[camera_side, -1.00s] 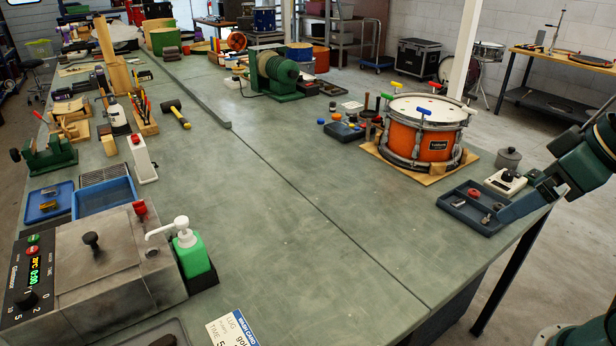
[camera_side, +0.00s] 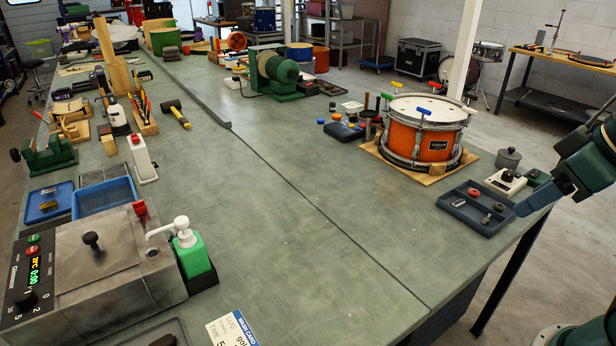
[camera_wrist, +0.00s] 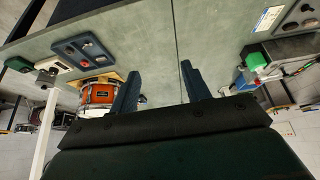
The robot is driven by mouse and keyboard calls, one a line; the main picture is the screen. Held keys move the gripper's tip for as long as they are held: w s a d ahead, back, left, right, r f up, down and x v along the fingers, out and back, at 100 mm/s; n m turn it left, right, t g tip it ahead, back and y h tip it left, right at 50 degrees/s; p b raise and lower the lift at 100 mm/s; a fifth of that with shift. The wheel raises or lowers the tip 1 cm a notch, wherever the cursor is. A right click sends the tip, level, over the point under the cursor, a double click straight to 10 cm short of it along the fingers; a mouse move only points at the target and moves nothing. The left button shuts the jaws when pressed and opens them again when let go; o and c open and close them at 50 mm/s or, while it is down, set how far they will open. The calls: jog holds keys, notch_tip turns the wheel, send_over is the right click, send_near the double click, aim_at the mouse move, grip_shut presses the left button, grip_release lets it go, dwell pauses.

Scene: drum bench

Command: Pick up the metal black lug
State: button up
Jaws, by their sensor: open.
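A dark blue parts tray (camera_side: 470,212) lies near the right table edge in the side view. I cannot tell for certain which piece is the black metal lug. My gripper (camera_side: 526,206) is just right of the tray, over the table edge, clear of the pieces. In the wrist view my gripper (camera_wrist: 160,86) is open and empty, and the tray (camera_wrist: 93,50) is at upper left, outside the jaws.
An orange drum (camera_side: 424,138) stands on a board behind the tray. A white device with a dark knob (camera_side: 506,181) and a grey lidded pot (camera_side: 508,158) stand beside the tray. The green bench (camera_side: 330,240) left of the tray is clear. A metal machine (camera_side: 95,260) is at lower left.

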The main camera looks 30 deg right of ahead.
jog(key=w+a+r+n+g+y, duration=0.3)
jog(key=w+a+n, duration=0.7)
jog(key=w+a, duration=1)
jog(key=w+a+f+n+g, duration=0.1)
jog(key=w+a+f+n, duration=0.3)
jog(key=a+f, duration=0.4)
jog(key=w+a+f+n+g+y, duration=0.1)
jog(key=w+a+f+n, duration=0.3)
jog(key=a+f, duration=0.5)
jog(key=a+n+g, duration=0.1)
jog(key=a, duration=0.5)
jog(key=shift+w+a+y, duration=0.25)
jog(key=shift+w+y, duration=0.05)
jog(key=shift+w, duration=0.05)
jog(key=shift+f, duration=0.1)
send_over(170, 338)
jog(key=d, duration=0.3)
jog(key=shift+w+a+f, duration=0.1)
jog(key=shift+a+f, duration=0.05)
jog(key=shift+f, duration=1.8)
jog(key=shift+w+a+f, duration=0.1)
jog(key=shift+f, duration=1.8)
jog(key=shift+s, duration=0.1)
jog(key=shift+x, duration=2.6)
